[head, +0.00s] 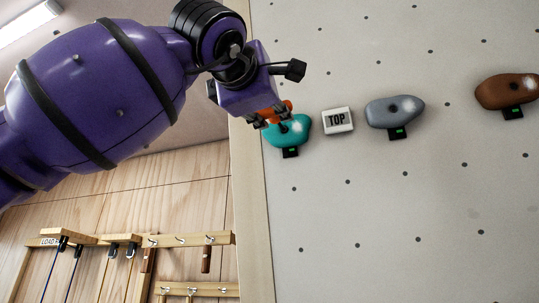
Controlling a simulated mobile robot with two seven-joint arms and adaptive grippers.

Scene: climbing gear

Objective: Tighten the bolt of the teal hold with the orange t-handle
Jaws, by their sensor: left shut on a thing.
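The teal hold (298,136) is on the grey climbing wall near its left edge, with a small black tag showing a green light below it. My left gripper (270,118) is in front of the upper left part of the hold. It is shut on the orange t-handle (286,106), of which only a part shows beside the fingers. The handle's lower end is over the hold's middle. The gripper hides the hold's bolt, so I cannot tell whether the tool sits in it. My right gripper is not in view.
A white TOP sign (338,121) is just right of the teal hold. A grey hold (394,112) and a brown hold (508,92) are farther right. A wooden rack (190,240) with hooks and hanging gear is at the lower left. The lower wall is clear.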

